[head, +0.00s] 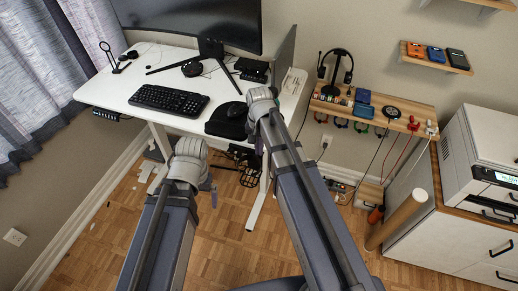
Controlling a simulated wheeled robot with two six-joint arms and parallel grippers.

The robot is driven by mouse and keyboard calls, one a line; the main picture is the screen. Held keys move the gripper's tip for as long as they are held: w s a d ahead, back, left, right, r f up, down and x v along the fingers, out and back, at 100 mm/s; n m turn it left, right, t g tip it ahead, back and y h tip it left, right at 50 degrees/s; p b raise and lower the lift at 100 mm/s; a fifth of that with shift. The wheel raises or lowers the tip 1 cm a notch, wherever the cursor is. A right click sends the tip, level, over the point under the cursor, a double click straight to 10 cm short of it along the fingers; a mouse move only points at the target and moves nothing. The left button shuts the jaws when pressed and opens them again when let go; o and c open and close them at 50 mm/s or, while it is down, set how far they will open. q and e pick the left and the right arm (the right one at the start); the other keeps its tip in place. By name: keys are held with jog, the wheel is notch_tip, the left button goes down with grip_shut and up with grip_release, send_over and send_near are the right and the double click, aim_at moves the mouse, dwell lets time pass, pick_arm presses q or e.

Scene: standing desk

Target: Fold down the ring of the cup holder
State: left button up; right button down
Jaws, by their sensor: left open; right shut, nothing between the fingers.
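A dark looped, basket-like piece (250,177), which looks like the cup holder, hangs below the front right of the desk, next to a desk leg. It is small and partly hidden, so I cannot tell how its ring is angled. My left gripper (211,190) is to its left, below the desk's front edge; it is open and mostly hidden by my own wrist. My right gripper (251,127) is above the piece, by the desk's right front edge; it is shut and empty, largely covered by my forearm. No contact with the piece can be made out.
A wooden shelf (400,108) and a printer (487,150) are on the right.

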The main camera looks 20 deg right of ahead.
notch_tip(320, 180, down, 10)
jog(key=b, duration=0.8)
jog(key=shift+r, duration=0.25)
